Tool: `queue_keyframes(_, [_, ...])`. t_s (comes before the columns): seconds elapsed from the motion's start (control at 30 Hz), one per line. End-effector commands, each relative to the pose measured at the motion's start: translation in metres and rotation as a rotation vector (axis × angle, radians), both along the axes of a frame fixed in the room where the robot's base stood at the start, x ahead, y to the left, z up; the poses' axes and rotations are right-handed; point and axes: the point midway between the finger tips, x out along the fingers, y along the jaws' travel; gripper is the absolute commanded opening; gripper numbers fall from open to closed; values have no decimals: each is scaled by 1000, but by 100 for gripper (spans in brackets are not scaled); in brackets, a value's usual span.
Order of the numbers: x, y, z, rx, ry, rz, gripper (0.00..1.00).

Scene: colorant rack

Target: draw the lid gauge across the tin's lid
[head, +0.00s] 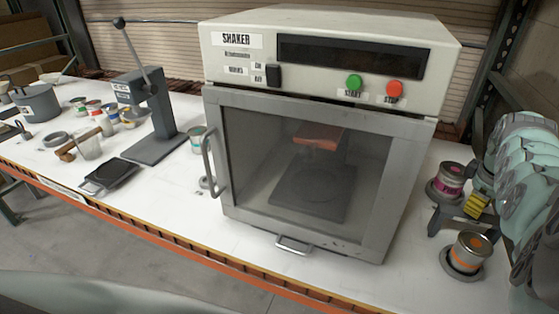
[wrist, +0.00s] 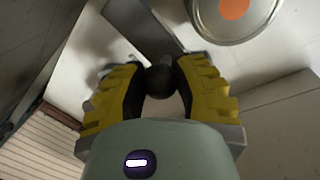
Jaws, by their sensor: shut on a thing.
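The tin with an orange label (head: 466,252) stands upright at the right end of the bench in the head view. Its silver lid with an orange dot (wrist: 235,10) shows at the top of the wrist view, partly cut off. My gripper (wrist: 160,82) has its yellow fingers closed around a dark round knob, which seems to belong to the lid gauge, a flat grey plate (wrist: 140,27) reaching toward the lid's left side. In the head view my gripper (head: 477,205) is behind the tin, and a dark part of the gauge (head: 447,213) shows beside it. I cannot tell whether gauge and lid touch.
A tin with a pink label (head: 449,182) stands just behind, close to my gripper. The large shaker (head: 325,130) with its door shut fills the middle. A lever press (head: 150,110), a black scale (head: 110,173) and small pots crowd the left. Bare white bench lies before the orange tin.

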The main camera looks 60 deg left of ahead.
Motion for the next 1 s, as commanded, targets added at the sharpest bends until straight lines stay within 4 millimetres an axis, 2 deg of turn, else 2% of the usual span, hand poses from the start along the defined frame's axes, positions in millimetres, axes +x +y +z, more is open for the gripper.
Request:
queue_keyframes(0.47, [-32,-23,4,0,5,-2,0])
queue_keyframes(1.0, [-84,-58,1,-2,9,-6,0])
